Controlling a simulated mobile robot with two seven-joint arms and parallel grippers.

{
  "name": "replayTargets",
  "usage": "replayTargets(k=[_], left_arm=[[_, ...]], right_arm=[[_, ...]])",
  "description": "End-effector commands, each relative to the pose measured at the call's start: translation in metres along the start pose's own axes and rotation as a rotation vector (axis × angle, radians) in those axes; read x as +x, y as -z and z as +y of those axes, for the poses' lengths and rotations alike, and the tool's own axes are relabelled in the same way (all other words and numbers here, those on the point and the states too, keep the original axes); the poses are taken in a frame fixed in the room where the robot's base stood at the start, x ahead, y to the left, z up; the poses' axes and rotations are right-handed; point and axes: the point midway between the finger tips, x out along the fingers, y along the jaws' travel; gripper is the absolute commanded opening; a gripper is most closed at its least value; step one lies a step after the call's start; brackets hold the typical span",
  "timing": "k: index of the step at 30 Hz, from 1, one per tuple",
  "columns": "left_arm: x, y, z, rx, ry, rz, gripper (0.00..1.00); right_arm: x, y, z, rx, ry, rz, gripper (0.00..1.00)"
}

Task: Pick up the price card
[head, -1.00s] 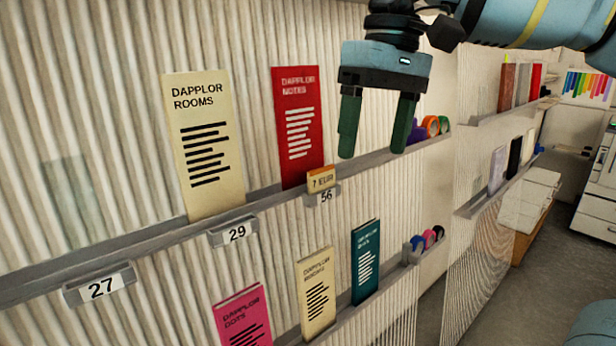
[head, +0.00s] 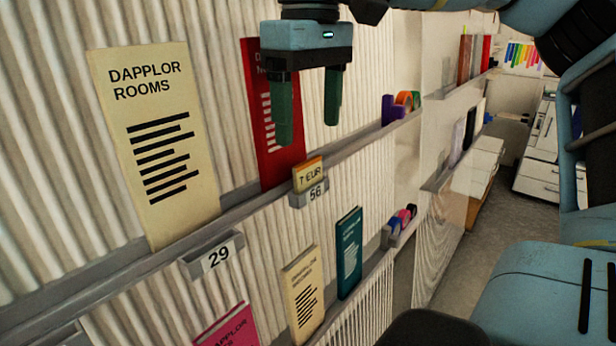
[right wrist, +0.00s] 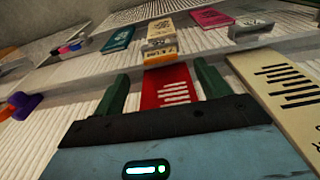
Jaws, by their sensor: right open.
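The price card (head: 308,174) is small, orange on top with a cream lower part reading "7 EUR". It stands upright in the grey holder (head: 310,195) marked 56 on the upper shelf edge. My right gripper (head: 308,132) is open and empty, its two green fingers pointing down, above the card and in front of the red booklet (head: 262,120). In the right wrist view the card (right wrist: 160,32) shows beyond the open fingers (right wrist: 162,84), apart from them. My left gripper is not in view.
A cream "Dapplor Rooms" booklet (head: 155,140) stands on the upper shelf, left of the gripper. A holder marked 29 (head: 214,254) is at lower left. Tape rolls (head: 402,106) stand farther right. Smaller booklets, one teal (head: 348,252), stand on the lower shelf.

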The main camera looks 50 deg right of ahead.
Motion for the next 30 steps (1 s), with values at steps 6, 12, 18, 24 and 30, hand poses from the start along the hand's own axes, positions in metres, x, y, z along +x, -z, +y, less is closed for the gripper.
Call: replayTargets(k=[6,12,18,24,30], left_arm=[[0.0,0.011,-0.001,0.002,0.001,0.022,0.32],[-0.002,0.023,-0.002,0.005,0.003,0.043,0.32],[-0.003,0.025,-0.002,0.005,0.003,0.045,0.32],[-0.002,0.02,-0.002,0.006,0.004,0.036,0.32],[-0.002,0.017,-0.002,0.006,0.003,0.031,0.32]], right_arm=[[0.009,0.0,0.0,0.0,0.0,-0.002,0.75],[0.036,0.001,0.0,0.0,0.0,0.0,0.75],[0.052,0.001,0.0,0.001,0.0,0.0,0.75],[0.053,0.001,0.0,0.001,0.0,0.0,0.75],[0.053,0.001,0.0,0.001,0.0,0.0,0.52]])
